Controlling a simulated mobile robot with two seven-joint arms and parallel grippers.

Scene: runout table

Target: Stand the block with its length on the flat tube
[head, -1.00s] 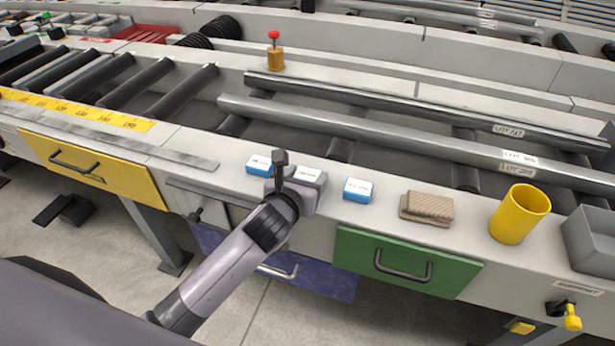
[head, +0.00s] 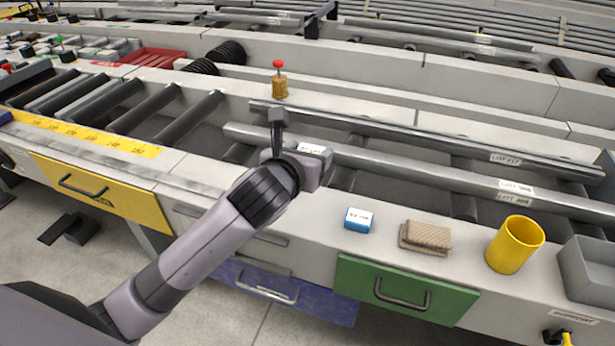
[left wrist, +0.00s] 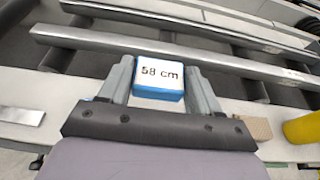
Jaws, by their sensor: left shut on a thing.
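My left gripper (head: 300,152) is shut on a small blue block with a white top (head: 314,149). In the left wrist view the block (left wrist: 158,80), marked "58 cm", sits between the two fingers (left wrist: 160,92). The gripper is above the bench, by the near side of the nearer long metal tube (head: 410,168). That tube shows a broad, flat-looking upper face and runs just beyond the block in the left wrist view (left wrist: 225,65). A gap between block and tube cannot be judged. A second tube (head: 400,128) lies behind it. My right gripper is not in view.
Another blue block (head: 359,219) stands on the bench edge, beside a brown ribbed pad (head: 427,237), a yellow cup (head: 514,244) and a grey bin (head: 588,268). A brass piece with a red knob (head: 279,80) stands behind the tubes. My arm covers part of the bench.

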